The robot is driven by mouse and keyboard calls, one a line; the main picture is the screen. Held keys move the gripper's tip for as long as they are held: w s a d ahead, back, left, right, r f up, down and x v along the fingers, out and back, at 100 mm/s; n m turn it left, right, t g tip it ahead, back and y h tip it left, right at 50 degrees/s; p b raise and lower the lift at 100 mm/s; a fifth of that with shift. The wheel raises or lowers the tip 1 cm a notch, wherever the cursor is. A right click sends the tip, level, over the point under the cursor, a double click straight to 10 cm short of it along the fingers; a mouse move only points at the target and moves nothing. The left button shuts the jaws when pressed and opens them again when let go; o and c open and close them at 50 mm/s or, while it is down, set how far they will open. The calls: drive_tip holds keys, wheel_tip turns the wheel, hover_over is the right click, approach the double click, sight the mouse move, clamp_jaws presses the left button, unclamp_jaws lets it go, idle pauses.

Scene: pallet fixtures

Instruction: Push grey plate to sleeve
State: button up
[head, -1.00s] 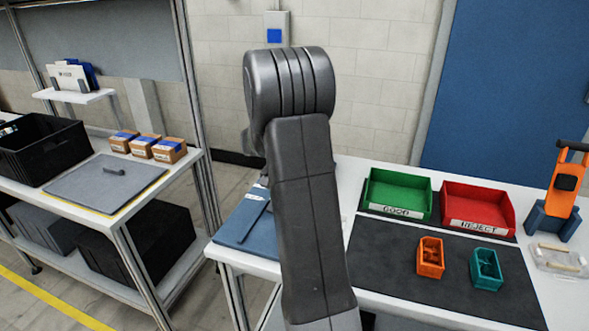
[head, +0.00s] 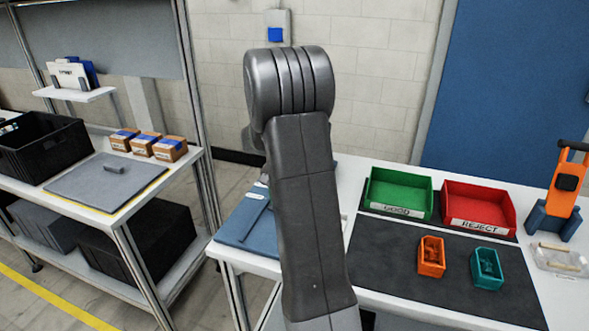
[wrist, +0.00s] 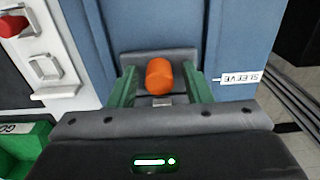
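A grey plate (wrist: 160,56) lies on the blue board (wrist: 232,40) in the wrist view. An orange cylinder (wrist: 159,76) stands in front of it, between my fingers. My gripper (wrist: 160,88) has two green fingers, spread apart with a gap on each side of the orange cylinder. The fingertips are close to the grey plate; I cannot tell if they touch it. A white label reading SLEEVE (wrist: 240,77) shows upside down on the board to the right, with a short line toward the plate. In the head view my arm hides the gripper and plate; part of the blue board (head: 240,225) shows.
A green GOOD bin (head: 397,196) and red REJECT bin (head: 478,210) stand on the table right of my arm. Orange (head: 431,257) and teal (head: 486,268) small trays lie on the dark mat (head: 385,262). A shelf rack with a black crate (head: 40,150) stands left.

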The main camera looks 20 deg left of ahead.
drive_tip(key=shift+s+d+f, duration=0.15)
drive_tip(key=shift+s+f, duration=0.2)
drive_tip(key=shift+f, duration=0.35)
drive_tip(key=shift+w+r+p, duration=0.2)
drive_tip(key=shift+r+p, duration=0.35)
drive_tip(key=shift+r, duration=0.05)
drive_tip(key=shift+w+r+p, duration=0.15)
drive_tip(key=shift+r+p, duration=0.35)
drive_tip(key=shift+r, duration=0.05)
drive_tip(key=shift+r+p, duration=2)
drive_tip(key=shift+r, duration=1.05)
drive_tip(key=shift+f, duration=0.2)
wheel_tip(320, 180, down, 7)
drive_tip(key=b, duration=0.5)
drive_tip(key=shift+r, duration=0.15)
